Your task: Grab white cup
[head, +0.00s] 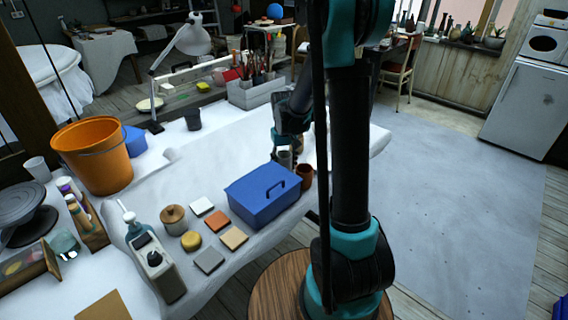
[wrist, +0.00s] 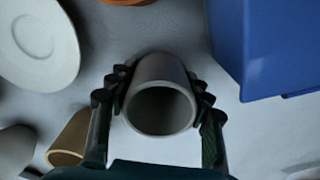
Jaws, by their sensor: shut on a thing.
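A pale grey-white cup (wrist: 160,95) stands between the two fingers of my gripper (wrist: 160,98) in the wrist view, its dark open mouth facing the camera. Both fingers touch its sides, so my gripper is shut on it. In the head view my gripper (head: 287,140) is over the table behind the blue box, and the grey cup (head: 285,159) shows just under it, partly hidden. I cannot tell whether the cup still touches the table. Another white cup (head: 37,168) stands at the far left of the table.
A blue box (head: 262,205) with a handle is close by; it also fills the right of the wrist view (wrist: 285,45). A terracotta pot (head: 305,175) stands beside the cup. A pale plate (wrist: 38,40) and a tan cup (wrist: 70,140) lie left in the wrist view.

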